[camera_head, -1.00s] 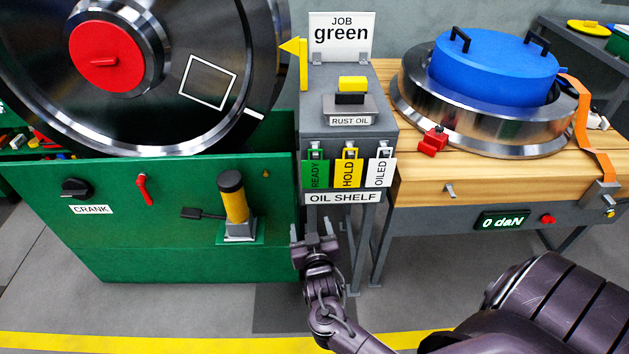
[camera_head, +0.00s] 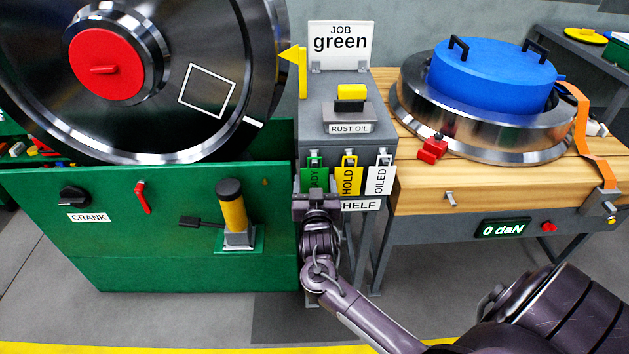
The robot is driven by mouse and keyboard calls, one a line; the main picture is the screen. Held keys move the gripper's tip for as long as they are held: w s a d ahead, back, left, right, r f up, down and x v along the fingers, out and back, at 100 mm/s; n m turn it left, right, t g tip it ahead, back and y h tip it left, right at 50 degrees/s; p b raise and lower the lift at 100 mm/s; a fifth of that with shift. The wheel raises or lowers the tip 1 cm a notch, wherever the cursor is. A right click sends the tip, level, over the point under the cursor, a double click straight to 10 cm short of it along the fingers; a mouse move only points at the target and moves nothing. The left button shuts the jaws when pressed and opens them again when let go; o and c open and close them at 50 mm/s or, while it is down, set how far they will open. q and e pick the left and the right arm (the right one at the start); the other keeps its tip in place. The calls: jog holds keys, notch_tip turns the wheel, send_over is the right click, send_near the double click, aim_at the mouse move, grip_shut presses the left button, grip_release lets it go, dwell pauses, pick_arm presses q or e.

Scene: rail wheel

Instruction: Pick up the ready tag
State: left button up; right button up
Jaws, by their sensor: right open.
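The green ready tag (camera_head: 313,176) hangs from a hook at the left of the front of the grey oil shelf. Its lower part is hidden behind my right gripper (camera_head: 315,194). The gripper is open, with its fingers pointing at the tag's lower part; I cannot tell whether they touch it. The yellow hold tag (camera_head: 348,181) hangs just right of it, and the white oiled tag (camera_head: 380,180) hangs further right. My left gripper is not in view.
The oil shelf (camera_head: 390,118) carries a rust oil pad (camera_head: 349,113) and a job green sign (camera_head: 340,44). A green stand (camera_head: 110,235) with a large wheel (camera_head: 160,120) is close on the left. A wooden bench (camera_head: 430,185) with a blue-lidded ring is on the right.

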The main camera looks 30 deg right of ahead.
jog(key=shift+c, duration=0.4)
jog(key=c, duration=0.5)
jog(key=shift+r, duration=0.15)
jog(key=shift+c, duration=0.2)
jog(key=shift+r, duration=0.3)
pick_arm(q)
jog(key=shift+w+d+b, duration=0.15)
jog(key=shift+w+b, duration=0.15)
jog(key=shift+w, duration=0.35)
pick_arm(e)
jog(key=v, duration=1.8)
jog(key=shift+r, duration=0.3)
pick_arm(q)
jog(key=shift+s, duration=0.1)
pick_arm(e)
jog(key=shift+a, duration=0.1)
